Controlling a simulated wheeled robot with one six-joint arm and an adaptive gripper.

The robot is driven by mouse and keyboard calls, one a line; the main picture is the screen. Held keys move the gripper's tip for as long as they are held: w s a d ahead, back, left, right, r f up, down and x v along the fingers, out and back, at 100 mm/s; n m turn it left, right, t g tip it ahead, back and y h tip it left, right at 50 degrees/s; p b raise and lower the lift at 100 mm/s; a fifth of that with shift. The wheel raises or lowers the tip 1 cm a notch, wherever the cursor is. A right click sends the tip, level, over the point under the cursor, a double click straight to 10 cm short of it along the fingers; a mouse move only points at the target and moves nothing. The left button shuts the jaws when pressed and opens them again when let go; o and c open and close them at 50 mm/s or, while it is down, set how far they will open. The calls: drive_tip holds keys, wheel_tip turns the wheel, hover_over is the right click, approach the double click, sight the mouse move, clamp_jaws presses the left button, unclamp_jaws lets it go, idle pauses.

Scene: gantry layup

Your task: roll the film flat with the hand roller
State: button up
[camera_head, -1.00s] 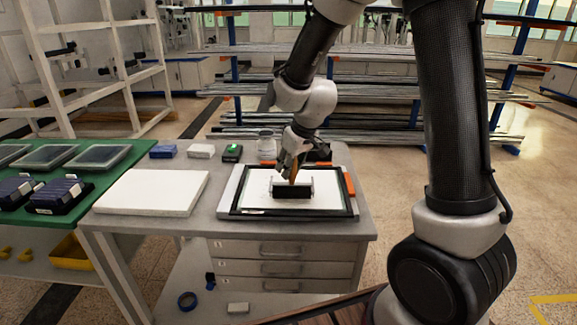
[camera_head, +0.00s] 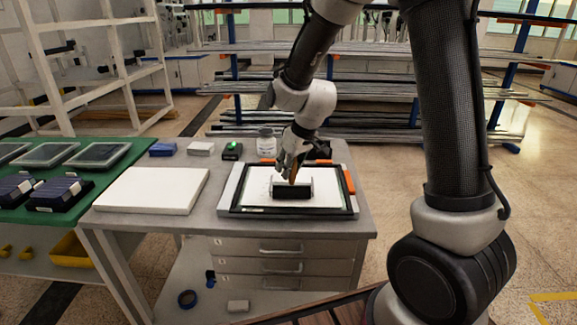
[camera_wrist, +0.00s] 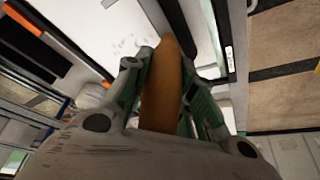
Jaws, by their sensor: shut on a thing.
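My gripper (camera_head: 291,175) is shut on the tan handle of the hand roller, whose black roller (camera_head: 292,190) lies across the white film (camera_head: 326,190) inside the black frame. In the wrist view the handle (camera_wrist: 165,85) runs between the two fingers of my gripper (camera_wrist: 168,75). The white film (camera_wrist: 120,28) shows there with small dark specks or bubbles near the fingers. The roller appears to rest on the film, near the middle of the frame (camera_head: 240,211). Part of the film is hidden behind the roller and gripper.
A white slab (camera_head: 150,191) lies left of the frame on the grey table (camera_head: 200,225). A jar (camera_head: 266,140), a black box with a green light (camera_head: 232,151), a white block (camera_head: 200,148) and a blue block (camera_head: 162,149) stand along the back. A green bench (camera_head: 95,180) adjoins at left.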

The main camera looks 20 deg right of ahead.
drive_tip(key=shift+w+d, duration=2.1)
drive_tip(key=shift+w, duration=4.4)
drive_tip(key=shift+s+a+f, duration=0.1)
drive_tip(key=shift+s+a, duration=0.45)
drive_tip(key=shift+s, duration=1.25)
drive_tip(key=shift+s+a, duration=0.6)
drive_tip(key=shift+s, duration=1.15)
drive_tip(key=shift+s+a+f, duration=0.1)
drive_tip(key=shift+s+a, duration=0.45)
drive_tip(key=shift+s, duration=1.25)
drive_tip(key=shift+s+a+r, duration=0.1)
drive_tip(key=shift+s+a, duration=0.1)
drive_tip(key=shift+s, duration=0.45)
drive_tip(key=shift+s+a, duration=0.2)
drive_tip(key=shift+s, duration=0.4)
drive_tip(key=shift+w+r, duration=0.1)
drive_tip(key=shift+r, duration=2.45)
